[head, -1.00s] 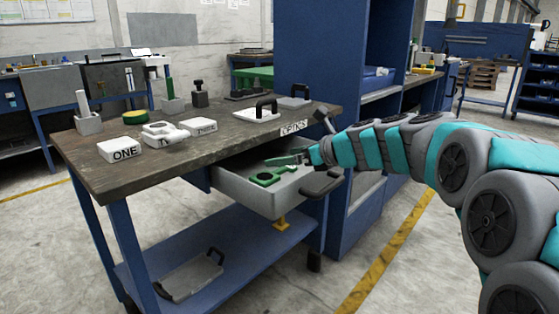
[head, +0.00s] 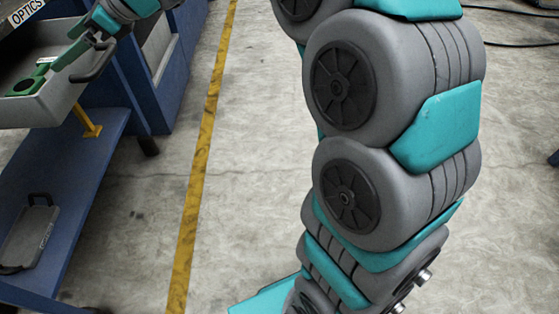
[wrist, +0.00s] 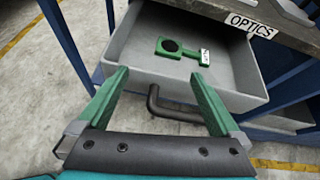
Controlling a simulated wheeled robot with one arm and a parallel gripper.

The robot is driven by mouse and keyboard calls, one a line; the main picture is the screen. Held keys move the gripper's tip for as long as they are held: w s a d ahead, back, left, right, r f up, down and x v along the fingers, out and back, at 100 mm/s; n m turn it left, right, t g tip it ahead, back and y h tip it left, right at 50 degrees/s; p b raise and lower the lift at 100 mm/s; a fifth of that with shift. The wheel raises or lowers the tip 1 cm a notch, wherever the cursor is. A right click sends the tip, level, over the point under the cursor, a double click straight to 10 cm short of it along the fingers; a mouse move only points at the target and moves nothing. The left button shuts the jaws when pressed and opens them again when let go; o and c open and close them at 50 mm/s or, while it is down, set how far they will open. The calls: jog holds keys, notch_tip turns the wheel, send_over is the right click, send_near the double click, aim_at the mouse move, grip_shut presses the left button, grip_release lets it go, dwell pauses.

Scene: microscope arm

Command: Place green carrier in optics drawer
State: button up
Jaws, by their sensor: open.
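The green carrier (wrist: 170,47), a flat piece with a round dark opening and a small white label, lies on the floor of the open grey optics drawer (wrist: 235,97). In the head view the carrier (head: 22,88) shows partly at the left edge, inside the drawer (head: 50,108). My gripper (wrist: 160,73) is open and empty, its two green fingers apart near the drawer's handle side. The carrier is beyond the fingertips, not between them. In the head view my gripper (head: 78,58) is at the upper left, over the drawer's handle end.
The dark drawer handle (wrist: 175,108) lies below and between my fingers. The OPTICS label (wrist: 252,25) is on the bench edge above the drawer. A grey tray (head: 28,238) lies on the blue lower shelf (head: 85,175). Floor right of the bench is clear.

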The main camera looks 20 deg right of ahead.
jog(key=s+d+f+n+g+h, duration=0.2)
jog(key=s+d+f+n+h, duration=0.2)
jog(key=s+d+f+n, duration=0.3)
jog(key=s+d+f+n+g+h, duration=0.2)
jog(key=s+d+f+n+h, duration=0.2)
jog(key=s+d, duration=0.7)
jog(key=s+d+f+n+g+h, duration=0.2)
jog(key=s+d+f+n, duration=0.7)
jog(key=s, duration=1)
notch_tip(320, 180, down, 3)
jog(key=shift+d+r+n+h, duration=0.15)
jog(key=shift+d+n+h, duration=0.2)
jog(key=shift+h, duration=0.55)
jog(key=shift+w, duration=0.1)
jog(key=shift+c, duration=0.2)
